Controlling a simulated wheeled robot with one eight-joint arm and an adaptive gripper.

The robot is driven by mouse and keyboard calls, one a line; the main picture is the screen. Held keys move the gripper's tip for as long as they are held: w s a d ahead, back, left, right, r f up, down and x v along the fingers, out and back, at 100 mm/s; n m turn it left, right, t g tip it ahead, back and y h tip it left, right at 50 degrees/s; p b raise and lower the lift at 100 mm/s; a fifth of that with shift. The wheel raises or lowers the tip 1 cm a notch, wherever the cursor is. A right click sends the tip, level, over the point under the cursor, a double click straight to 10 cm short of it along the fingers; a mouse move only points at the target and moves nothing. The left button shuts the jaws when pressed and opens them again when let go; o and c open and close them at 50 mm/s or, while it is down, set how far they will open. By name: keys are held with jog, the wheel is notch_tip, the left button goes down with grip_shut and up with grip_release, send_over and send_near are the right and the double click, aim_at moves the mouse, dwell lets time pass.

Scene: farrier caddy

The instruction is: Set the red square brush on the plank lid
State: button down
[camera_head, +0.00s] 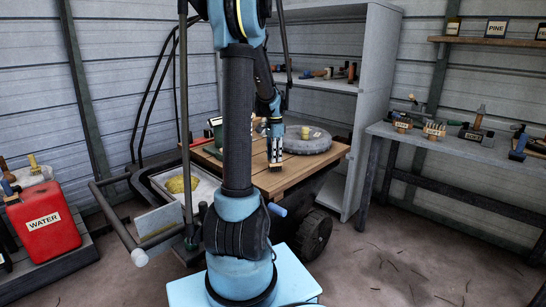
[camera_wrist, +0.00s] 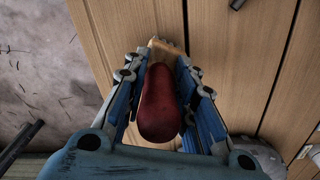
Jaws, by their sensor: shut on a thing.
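My gripper (camera_head: 275,148) is over the plank lid (camera_head: 318,162) of the cart, pointing down. In the wrist view my gripper (camera_wrist: 165,85) has its fingers on both sides of the red brush (camera_wrist: 159,105), shut on its rounded red handle. The brush's tan end (camera_wrist: 167,46) shows beyond the handle, against the planks (camera_wrist: 230,60). In the head view only the lower end of the brush (camera_head: 276,167) shows below the fingers. It is at or just above the lid; I cannot tell whether it touches.
A round grey object (camera_head: 306,142) sits on the lid behind my gripper. A tray with a yellow sponge (camera_head: 178,185) is at the left. The lid's right front is clear.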

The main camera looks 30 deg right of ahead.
jog(key=shift+f, duration=0.35)
jog(key=c, duration=1.2)
grip_release()
notch_tip(320, 180, up, 12)
jog(key=shift+f, duration=0.1)
jog(key=shift+r, duration=2.3)
